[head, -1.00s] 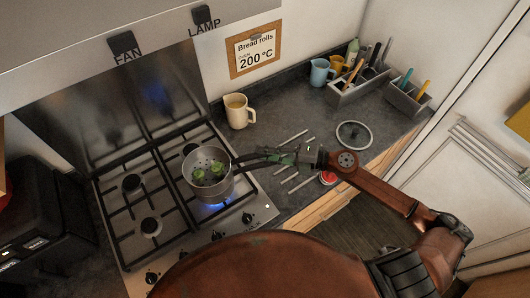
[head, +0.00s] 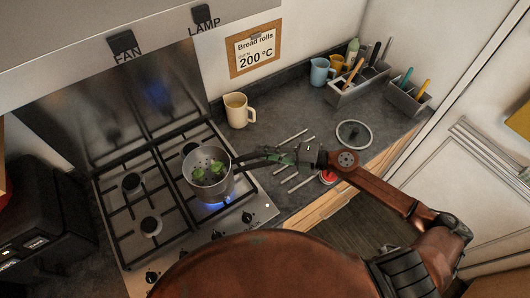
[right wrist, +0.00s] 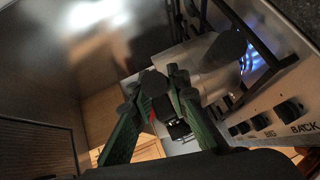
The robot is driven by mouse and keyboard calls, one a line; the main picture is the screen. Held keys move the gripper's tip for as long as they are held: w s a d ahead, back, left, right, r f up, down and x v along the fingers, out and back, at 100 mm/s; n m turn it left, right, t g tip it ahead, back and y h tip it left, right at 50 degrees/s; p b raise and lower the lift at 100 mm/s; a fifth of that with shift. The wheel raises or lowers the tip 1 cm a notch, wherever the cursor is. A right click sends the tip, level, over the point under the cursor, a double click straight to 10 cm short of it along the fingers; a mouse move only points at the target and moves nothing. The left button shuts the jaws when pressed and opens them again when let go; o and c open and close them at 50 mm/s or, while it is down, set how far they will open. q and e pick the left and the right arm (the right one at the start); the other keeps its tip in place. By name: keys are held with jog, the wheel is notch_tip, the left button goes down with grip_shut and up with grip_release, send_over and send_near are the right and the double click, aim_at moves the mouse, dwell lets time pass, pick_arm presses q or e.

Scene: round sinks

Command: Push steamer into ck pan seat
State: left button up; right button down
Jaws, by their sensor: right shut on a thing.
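A grey metal steamer (head: 205,157) with holes holds green broccoli (head: 217,168). It sits at the mouth of a metal pan (head: 213,190) on the lit front-right burner; I cannot tell how deep it is seated. Dark handles (head: 248,158) run right from the steamer and pan. My right gripper (head: 270,157) reaches in from the right and is shut on a dark handle; which of the two is unclear. In the right wrist view its green fingers (right wrist: 155,85) are close around a dark, blurred part. My left gripper is not in view.
The gas hob (head: 150,200) has black grates and front knobs. Metal bars (head: 295,173), a glass lid (head: 353,134) and a red-topped item (head: 328,178) lie right of it. A cream jug (head: 238,110) stands behind. Utensil holders (head: 357,86) line the back right.

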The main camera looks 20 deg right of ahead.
jog(key=c, duration=1.8)
grip_release()
jog(key=shift+o, duration=0.2)
jog(key=v, duration=1.2)
jog(key=shift+s, duration=0.15)
